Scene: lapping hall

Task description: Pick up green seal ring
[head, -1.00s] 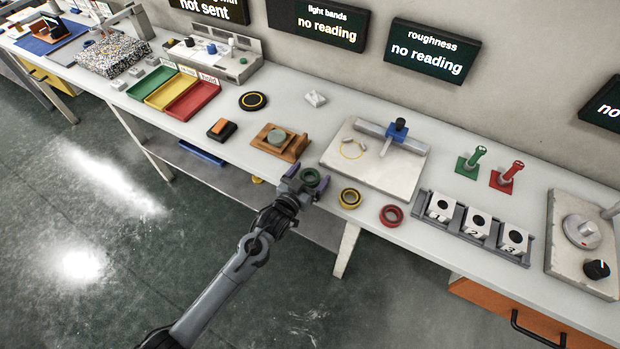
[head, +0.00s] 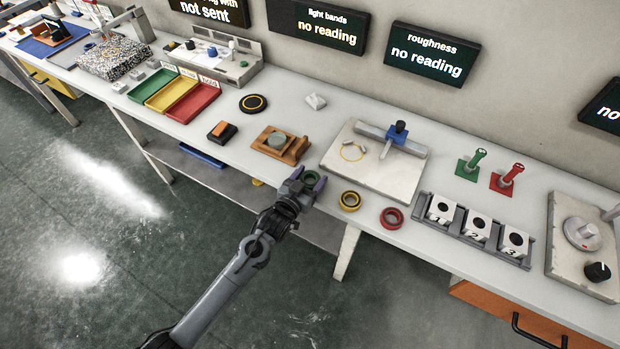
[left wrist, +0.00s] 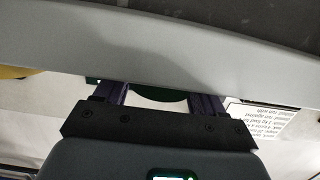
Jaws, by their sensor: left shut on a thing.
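The green seal ring (head: 311,177) is at the front edge of the bench, between the fingers of my left gripper (head: 309,183). The gripper is shut on it, and its fingers hide part of the ring. In the left wrist view a dark green part of the ring (left wrist: 158,94) shows between the two purple fingers (left wrist: 160,100). Whether the ring touches the bench top is hard to tell. My right gripper is in neither view.
A stone plate (head: 365,176) lies behind the rings. A numbered block rack (head: 476,231) is farther right.

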